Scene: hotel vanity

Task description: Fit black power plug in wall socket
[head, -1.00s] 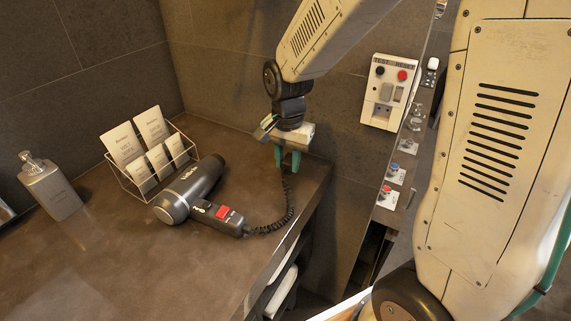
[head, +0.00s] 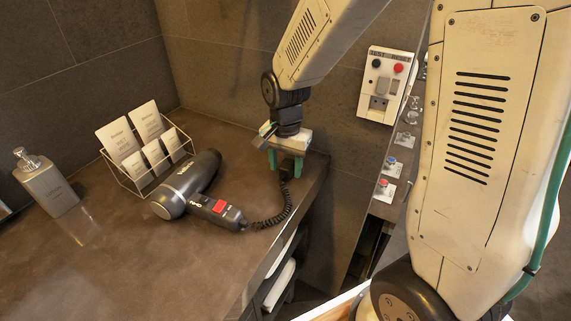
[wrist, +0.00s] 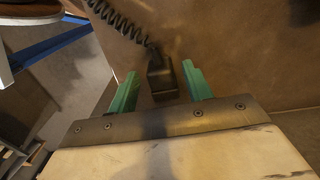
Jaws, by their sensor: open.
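The black power plug (wrist: 161,76) lies at the end of the coiled cord, between the two green fingers of my gripper (wrist: 158,88) in the wrist view. My gripper is open, with a gap on each side of the plug. In the head view my gripper (head: 286,164) points down over the counter's right back corner, and the plug is mostly hidden by the fingers. The coiled cord (head: 284,212) runs from there to the dark hair dryer (head: 188,186). The wall socket (head: 378,103) is in the lower part of a white panel (head: 389,84) on the back wall.
A wire rack with cards (head: 147,150) and a soap dispenser (head: 46,183) stand left of the hair dryer. The dark counter (head: 150,265) ends at a right edge close to my gripper. The front left of the counter is clear.

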